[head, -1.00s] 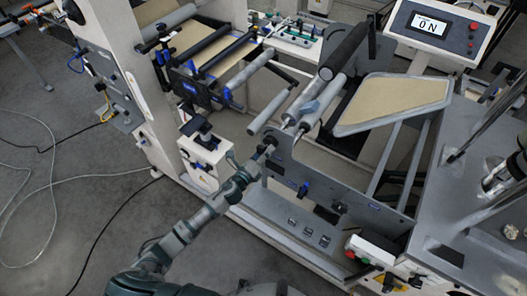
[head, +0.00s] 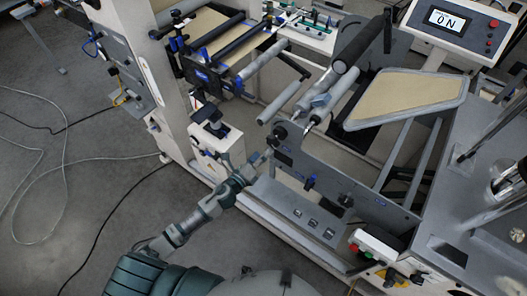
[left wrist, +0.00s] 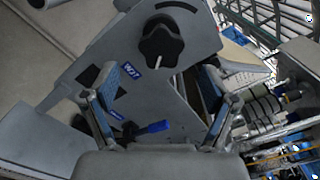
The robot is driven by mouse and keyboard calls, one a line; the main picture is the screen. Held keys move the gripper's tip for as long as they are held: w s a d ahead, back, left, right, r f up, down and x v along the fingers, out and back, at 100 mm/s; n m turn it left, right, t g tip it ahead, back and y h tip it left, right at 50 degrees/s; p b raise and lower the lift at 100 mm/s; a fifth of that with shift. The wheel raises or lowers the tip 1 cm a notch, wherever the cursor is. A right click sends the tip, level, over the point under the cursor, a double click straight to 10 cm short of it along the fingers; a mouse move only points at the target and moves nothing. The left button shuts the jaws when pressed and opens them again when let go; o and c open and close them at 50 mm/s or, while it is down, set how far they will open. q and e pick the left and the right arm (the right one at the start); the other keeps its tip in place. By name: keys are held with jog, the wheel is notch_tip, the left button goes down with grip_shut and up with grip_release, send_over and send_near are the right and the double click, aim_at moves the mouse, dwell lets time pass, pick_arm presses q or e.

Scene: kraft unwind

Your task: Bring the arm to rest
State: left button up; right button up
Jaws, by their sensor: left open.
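My left arm reaches up from the lower middle of the head view. Its gripper (head: 262,158) is beside the grey side plate of the machine, just below and left of a dark round knob (head: 280,132). In the left wrist view the two fingers of my left gripper (left wrist: 160,82) stand wide apart with nothing between them. A black lobed knob (left wrist: 165,42) on the grey plate lies beyond the fingertips, clear of them. My right gripper is in neither view.
The machine's rollers (head: 340,75) and a tan panel (head: 405,97) lie beyond my arm. A grey table (head: 480,235) is at the right. Open floor (head: 80,200) with loose cables is at the left.

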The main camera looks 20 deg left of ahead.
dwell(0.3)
pick_arm(q)
jog(key=s+a+f+n+g+y, duration=0.2)
jog(key=a+f+n, duration=0.15)
jog(key=f, duration=0.75)
jog(key=s+a+f+n+g+y, duration=0.25)
jog(key=f+n, duration=0.25)
jog(key=f, duration=0.6)
jog(key=s+a+f+n+g+y+b, duration=0.15)
jog(key=s+f+n, duration=0.3)
jog(key=f, duration=0.45)
jog(key=s+a+f+n+g, duration=0.2)
jog(key=s+f+n, duration=0.1)
jog(key=s+f, duration=0.4)
jog(key=s+f+n+g, duration=0.2)
jog(key=s+f, duration=0.4)
jog(key=s, duration=0.5)
jog(key=s+d+f+n+g, duration=0.1)
jog(key=s+f+n+g, duration=0.2)
jog(key=s, duration=0.9)
jog(key=s+d+f+n+g, duration=0.1)
jog(key=s+f+n+g, duration=0.2)
jog(key=s+f+n, duration=0.3)
jog(key=s+f, duration=0.3)
jog(key=s, duration=0.2)
jog(key=shift+s+f+b, duration=0.3)
jog(key=shift+b, duration=0.1)
jog(key=shift+w, duration=0.1)
